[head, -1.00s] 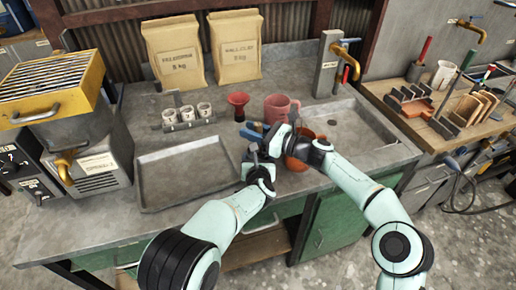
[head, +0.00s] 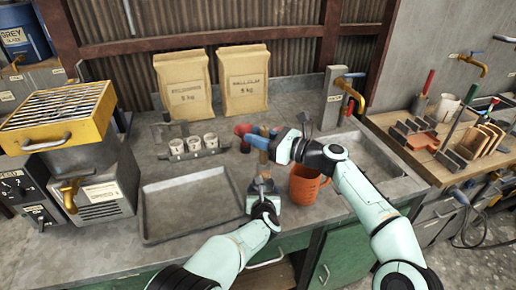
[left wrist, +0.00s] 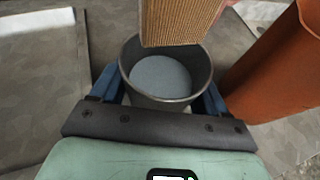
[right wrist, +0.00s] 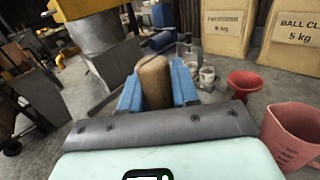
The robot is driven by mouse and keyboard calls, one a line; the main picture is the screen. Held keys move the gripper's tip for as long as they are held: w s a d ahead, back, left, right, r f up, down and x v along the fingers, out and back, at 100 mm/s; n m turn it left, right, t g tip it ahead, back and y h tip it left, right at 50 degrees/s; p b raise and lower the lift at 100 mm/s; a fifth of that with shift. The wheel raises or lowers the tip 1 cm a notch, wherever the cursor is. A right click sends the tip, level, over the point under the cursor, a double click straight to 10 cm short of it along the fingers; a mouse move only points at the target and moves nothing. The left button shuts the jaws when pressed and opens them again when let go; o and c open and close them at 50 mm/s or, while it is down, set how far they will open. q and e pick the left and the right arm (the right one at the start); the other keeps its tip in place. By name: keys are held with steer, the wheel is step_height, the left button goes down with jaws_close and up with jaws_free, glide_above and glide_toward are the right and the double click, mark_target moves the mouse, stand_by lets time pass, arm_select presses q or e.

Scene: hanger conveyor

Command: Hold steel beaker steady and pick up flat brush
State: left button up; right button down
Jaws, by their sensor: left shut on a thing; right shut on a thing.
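The steel beaker (left wrist: 158,78) is gripped between the two blue fingers of my left gripper (left wrist: 158,100), upright with its round mouth open. My left gripper (head: 262,186) is low over the bench right of the tray in the head view, where it mostly hides the beaker. My right gripper (head: 266,148) is just above it, shut on the flat brush (right wrist: 154,82), whose wooden handle shows between the blue fingers in the right wrist view. The brush's tan bristles (left wrist: 178,20) overlap the beaker's far rim in the left wrist view; they appear above the mouth.
An orange jug (head: 306,188) stands close right of the beaker. A pink jug (right wrist: 293,135) and red funnel (right wrist: 245,82) stand behind. A shallow grey tray (head: 146,218) lies left, with small cups (head: 193,146) behind it. A sink (head: 372,150) is at right.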

arm_select(q)
steer(key=o, duration=1.2)
